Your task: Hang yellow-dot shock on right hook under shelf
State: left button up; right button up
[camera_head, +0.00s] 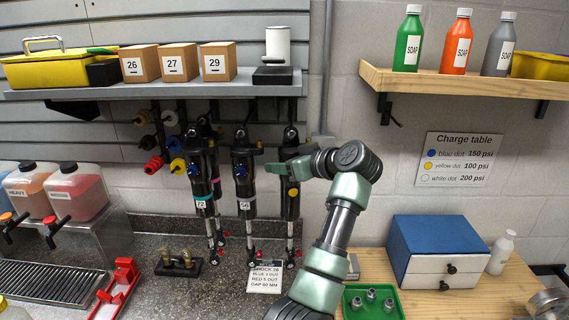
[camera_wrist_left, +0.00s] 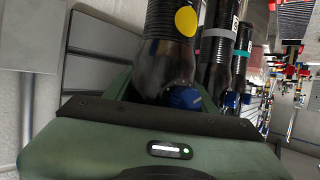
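The yellow-dot shock (camera_head: 292,200) is a black cylinder, upright below the shelf's right-hand hook area, rightmost of the hanging shocks. Its top is just under the shelf; I cannot tell exactly how its eye sits on the hook. My left gripper (camera_head: 281,168) reaches in from the right at its upper body, above the yellow dot. In the left wrist view the dotted shock (camera_wrist_left: 166,60) stands between my two green fingers (camera_wrist_left: 165,92), with a blue knob beside it. Whether both fingers press on it is not clear. My right gripper is out of view.
Shocks with a teal band (camera_head: 202,190) and a grey band (camera_head: 244,185) hang close on the left. The shelf (camera_head: 150,90) holds boxes 26, 27 and 29. A green tray (camera_head: 388,306) and blue-topped drawer box (camera_head: 440,250) stand on the wooden bench. Open wall lies to the right.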

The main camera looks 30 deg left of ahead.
pick_arm(q)
jog(key=o, duration=0.4)
jog(key=shift+r, duration=0.2)
jog(key=shift+o, duration=0.2)
jog(key=shift+s, duration=0.15)
jog(key=shift+d, duration=0.1)
jog(key=shift+f, duration=0.25)
jog(key=shift+d, duration=0.3)
jog(key=b+v, duration=0.3)
jog(key=v, duration=0.4)
jog(key=shift+r+b, duration=0.3)
jog(key=shift+r, duration=0.15)
